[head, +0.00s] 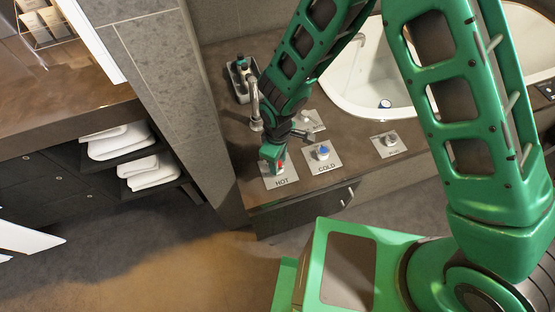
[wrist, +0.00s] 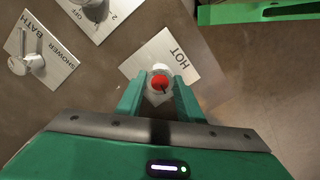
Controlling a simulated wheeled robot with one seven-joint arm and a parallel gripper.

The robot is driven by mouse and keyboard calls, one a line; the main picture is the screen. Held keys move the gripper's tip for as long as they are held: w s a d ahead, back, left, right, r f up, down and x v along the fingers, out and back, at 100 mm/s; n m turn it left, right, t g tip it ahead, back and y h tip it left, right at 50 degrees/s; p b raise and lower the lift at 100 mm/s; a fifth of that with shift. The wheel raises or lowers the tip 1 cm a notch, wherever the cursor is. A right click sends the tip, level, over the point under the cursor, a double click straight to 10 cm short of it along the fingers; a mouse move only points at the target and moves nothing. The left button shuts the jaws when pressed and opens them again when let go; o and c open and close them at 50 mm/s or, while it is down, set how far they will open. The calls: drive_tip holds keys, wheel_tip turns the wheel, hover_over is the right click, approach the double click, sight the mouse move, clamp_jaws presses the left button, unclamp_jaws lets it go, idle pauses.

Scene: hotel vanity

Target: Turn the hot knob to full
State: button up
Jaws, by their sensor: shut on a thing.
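The hot knob, with a red cap, stands on a square plate marked HOT (head: 282,182) at the front left of the vanity counter. In the wrist view the red-capped hot knob (wrist: 160,82) sits between my two green fingers, and a dark line shows on its cap. My gripper (head: 273,158) reaches down over the knob from above and is shut on it. In the head view the fingers hide most of the knob. The HOT plate also shows in the wrist view (wrist: 184,62).
A blue-capped cold knob (head: 322,152) stands close to the right on its COLD plate. Further knobs stand at the right (head: 390,140) and behind (head: 305,117). A faucet (head: 255,104), a small caddy (head: 241,78) and a white sink (head: 370,80) are farther back.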

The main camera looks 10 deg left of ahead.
drive_tip(key=shift+a+n, duration=0.1)
drive_tip(key=shift+n, duration=1.1)
drive_tip(key=o, duration=1.1)
drive_tip(key=shift+r, duration=0.1)
wheel_tip(320, 180, up, 11)
drive_tip(key=shift+f, duration=0.2)
drive_tip(key=shift+w, duration=0.1)
